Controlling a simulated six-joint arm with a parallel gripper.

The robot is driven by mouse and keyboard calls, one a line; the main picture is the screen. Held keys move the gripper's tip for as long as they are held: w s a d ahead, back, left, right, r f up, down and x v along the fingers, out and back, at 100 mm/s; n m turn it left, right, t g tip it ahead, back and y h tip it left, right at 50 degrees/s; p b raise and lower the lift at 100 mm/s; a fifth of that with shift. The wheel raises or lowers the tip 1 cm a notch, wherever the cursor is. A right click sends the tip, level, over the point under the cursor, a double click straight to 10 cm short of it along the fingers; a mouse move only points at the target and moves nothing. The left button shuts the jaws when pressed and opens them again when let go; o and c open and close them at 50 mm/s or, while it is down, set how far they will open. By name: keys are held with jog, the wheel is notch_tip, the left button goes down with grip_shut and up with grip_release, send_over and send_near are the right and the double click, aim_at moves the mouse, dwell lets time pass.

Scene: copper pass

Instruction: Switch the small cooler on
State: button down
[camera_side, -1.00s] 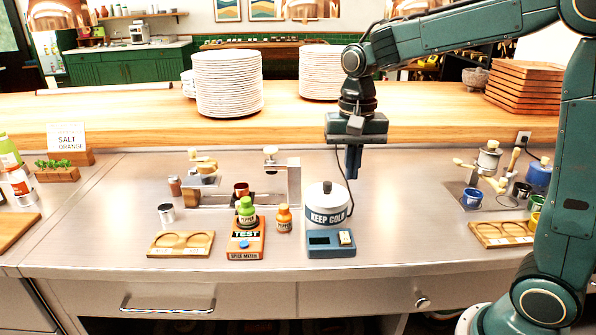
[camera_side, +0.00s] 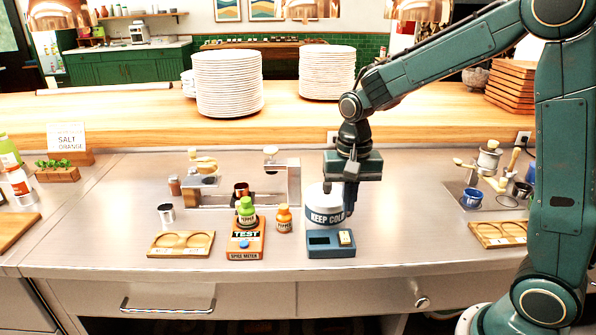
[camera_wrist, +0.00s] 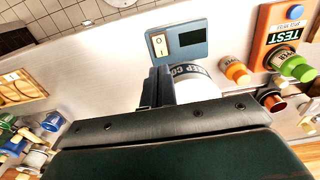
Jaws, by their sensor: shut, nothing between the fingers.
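The small cooler is a white drum marked KEEP COLD (camera_side: 318,214) on a blue base (camera_side: 330,250). The base has a dark display at left and a cream rocker switch (camera_side: 346,238) at its front right. In the wrist view the switch (camera_wrist: 159,44) and dark display (camera_wrist: 191,38) lie above the fingers. My gripper (camera_side: 349,206) is shut and empty, pointing down in front of the drum's right side. In the wrist view the shut fingers (camera_wrist: 158,86) are near the base, apart from the switch. The drum's lid is partly hidden by my gripper.
An orange spice meter (camera_side: 246,244) with a green pepper jar (camera_side: 246,210) on it stands left of the cooler, with an orange-capped jar (camera_side: 284,218) between. A wooden tray (camera_side: 181,244) lies further left. The counter right of the cooler is clear up to another wooden tray (camera_side: 497,234).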

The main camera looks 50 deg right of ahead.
aim_at(346, 234)
jog(key=shift+f, duration=3.05)
jog(key=shift+w+d+f+g+y, duration=0.1)
jog(key=shift+f+g+y, duration=0.2)
jog(key=shift+f+g, duration=0.1)
jog(key=shift+f, duration=0.1)
